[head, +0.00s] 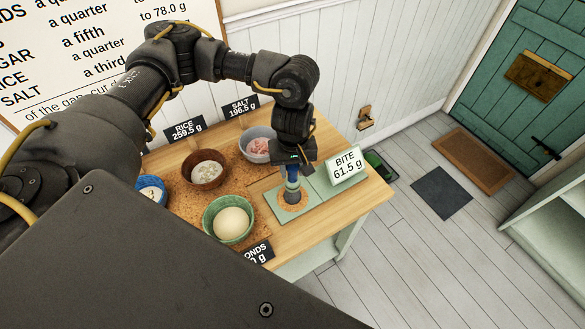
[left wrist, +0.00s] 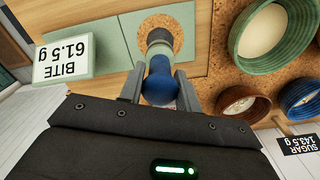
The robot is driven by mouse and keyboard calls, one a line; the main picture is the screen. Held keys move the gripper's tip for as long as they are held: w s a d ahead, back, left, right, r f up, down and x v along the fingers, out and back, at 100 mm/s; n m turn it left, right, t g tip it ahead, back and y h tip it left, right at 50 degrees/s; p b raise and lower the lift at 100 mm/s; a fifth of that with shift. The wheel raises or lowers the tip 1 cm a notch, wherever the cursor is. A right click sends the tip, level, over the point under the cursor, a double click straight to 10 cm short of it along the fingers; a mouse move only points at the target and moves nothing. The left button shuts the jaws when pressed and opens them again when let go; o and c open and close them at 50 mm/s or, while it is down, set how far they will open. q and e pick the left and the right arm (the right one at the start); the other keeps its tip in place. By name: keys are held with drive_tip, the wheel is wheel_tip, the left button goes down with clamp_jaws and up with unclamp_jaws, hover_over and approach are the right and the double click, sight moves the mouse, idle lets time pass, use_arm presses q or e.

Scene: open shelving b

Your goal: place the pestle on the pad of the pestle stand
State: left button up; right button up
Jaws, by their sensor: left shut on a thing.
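The pestle (left wrist: 160,83) has a blue grip, a pale green band and a dark grey end. In the head view the pestle (head: 292,185) is upright below my left gripper (head: 291,169). My left gripper (left wrist: 160,88) is shut on the blue part. The pad of the stand is a round cork disc (left wrist: 156,19) on a green board (left wrist: 112,45); it also shows in the head view (head: 293,207). The pestle's grey end lies over the cork disc; whether it touches is hard to tell. My right gripper is not in view.
A card reading BITE 61.5 g (head: 346,166) stands beside the pad. A green bowl (head: 228,219), a brown bowl (head: 204,169), a grey bowl (head: 258,143) and a blue bowl (head: 152,189) stand on cork left of it. The table's right end is near.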

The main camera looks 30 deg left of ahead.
use_arm(q)
drive_tip(key=o, duration=0.9)
drive_tip(key=shift+f, duration=0.1)
drive_tip(key=shift+o, duration=0.2)
drive_tip(key=shift+r+p, duration=0.25)
drive_tip(key=shift+p, duration=0.05)
drive_tip(key=shift+r, duration=0.2)
wheel_tip(320, 180, up, 10)
drive_tip(key=b, duration=0.3)
drive_tip(key=shift+r, duration=0.75)
drive_tip(key=shift+s+f, duration=0.1)
drive_tip(key=shift+s, duration=0.05)
